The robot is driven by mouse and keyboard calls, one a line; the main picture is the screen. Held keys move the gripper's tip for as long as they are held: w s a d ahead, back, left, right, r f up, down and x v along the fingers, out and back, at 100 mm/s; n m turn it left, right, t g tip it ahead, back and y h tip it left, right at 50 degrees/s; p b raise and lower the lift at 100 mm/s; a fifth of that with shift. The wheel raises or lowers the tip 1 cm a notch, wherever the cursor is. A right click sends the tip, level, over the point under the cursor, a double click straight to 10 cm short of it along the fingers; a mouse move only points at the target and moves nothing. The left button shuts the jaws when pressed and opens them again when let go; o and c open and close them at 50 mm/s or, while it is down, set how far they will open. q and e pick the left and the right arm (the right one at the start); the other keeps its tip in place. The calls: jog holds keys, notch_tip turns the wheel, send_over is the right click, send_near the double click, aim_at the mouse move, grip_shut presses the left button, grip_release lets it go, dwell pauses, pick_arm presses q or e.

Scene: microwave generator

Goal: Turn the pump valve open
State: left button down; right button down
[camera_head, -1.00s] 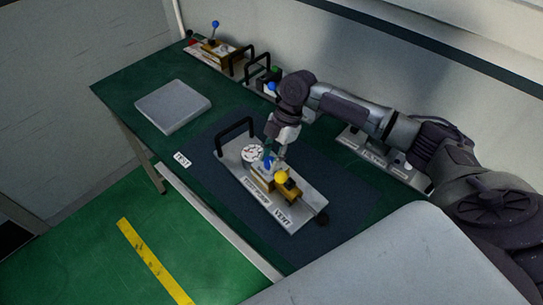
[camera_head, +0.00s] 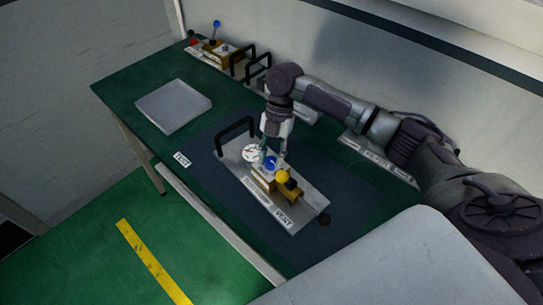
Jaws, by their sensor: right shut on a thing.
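The grey pump unit (camera_head: 236,159) lies on the dark mat, with a black carrying handle (camera_head: 236,128) and a round white gauge (camera_head: 252,153). On its brass block are a blue knob (camera_head: 271,162) and a yellow knob (camera_head: 282,176). A "VENT" label is at its near end; other lettering is too small to read. My right gripper (camera_head: 274,153) points down from above, with its fingers on either side of the blue knob, shut on it. The fingers partly cover the area beside the gauge. My left gripper is not in view.
A pale flat tray (camera_head: 173,106) lies at the table's left. Other units with black handles (camera_head: 250,62) and a blue-topped lever (camera_head: 215,26) stand along the back wall. Another plate (camera_head: 376,158) lies under my right arm. A "TEST" label (camera_head: 182,160) is near the front edge.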

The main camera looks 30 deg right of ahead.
jog(key=c, duration=0.8)
grip_release()
jog(key=shift+o, duration=0.2)
jog(key=v, duration=1.2)
